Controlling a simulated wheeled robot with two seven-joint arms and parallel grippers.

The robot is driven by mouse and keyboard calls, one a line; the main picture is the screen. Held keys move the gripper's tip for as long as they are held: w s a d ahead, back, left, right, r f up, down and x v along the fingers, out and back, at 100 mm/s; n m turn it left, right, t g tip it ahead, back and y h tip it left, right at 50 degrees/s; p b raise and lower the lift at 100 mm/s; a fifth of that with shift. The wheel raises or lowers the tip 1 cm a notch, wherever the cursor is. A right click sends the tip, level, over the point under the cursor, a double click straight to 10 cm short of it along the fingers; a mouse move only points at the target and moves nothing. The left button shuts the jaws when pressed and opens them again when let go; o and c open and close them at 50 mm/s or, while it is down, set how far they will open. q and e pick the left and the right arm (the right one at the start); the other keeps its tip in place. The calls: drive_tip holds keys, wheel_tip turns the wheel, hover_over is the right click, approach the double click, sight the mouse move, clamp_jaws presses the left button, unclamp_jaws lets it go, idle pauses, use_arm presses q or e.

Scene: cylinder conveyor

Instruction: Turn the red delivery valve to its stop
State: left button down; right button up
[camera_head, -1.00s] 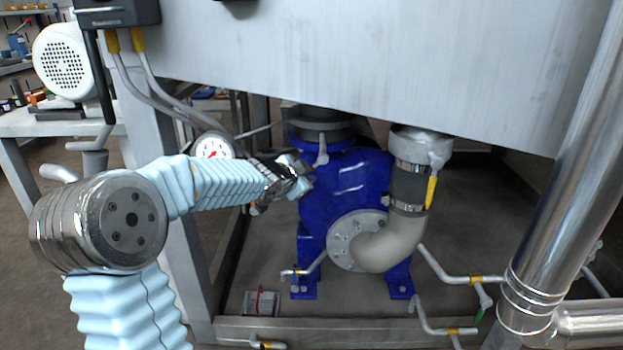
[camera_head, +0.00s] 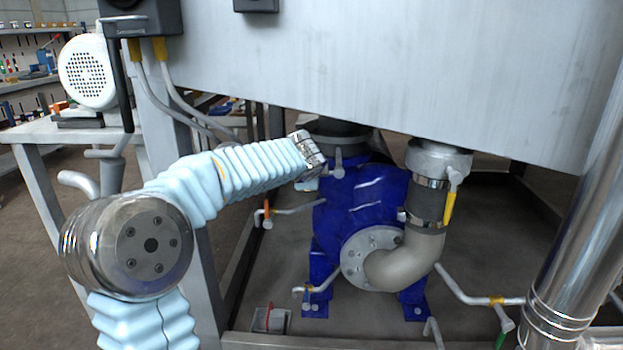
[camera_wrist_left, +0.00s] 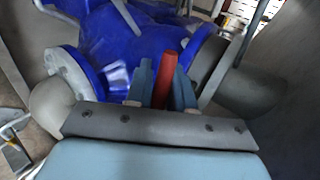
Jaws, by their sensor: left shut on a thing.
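The red valve handle (camera_wrist_left: 168,68) stands between the two blue-grey fingers of my left gripper (camera_wrist_left: 163,90) in the left wrist view. The fingers are closed on it. Blue pump casing lies behind it. In the head view my left arm comes in from the left, and the left gripper (camera_head: 316,166) reaches the upper left of the blue pump (camera_head: 365,200), near a grey fitting (camera_head: 338,163). The red handle is hidden there behind my wrist. My right gripper is not in view.
The steel tank (camera_head: 400,75) hangs close above the arm. A yellow-handled valve (camera_head: 449,207) sits right of the pump, and an orange-handled pipe (camera_head: 267,212) is below my forearm. A steel frame post (camera_head: 185,200) stands left. A thick metal pipe (camera_head: 585,210) stands right.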

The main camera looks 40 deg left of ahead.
use_arm(q)
drive_tip(key=shift+r, duration=0.15)
idle(0.4)
drive_tip(key=c, duration=1.1)
unclamp_jaws()
drive_tip(key=p+v, duration=0.1)
drive_tip(key=v, duration=1.3)
drive_tip(key=shift+w+d, duration=0.1)
drive_tip(key=shift+d, duration=0.1)
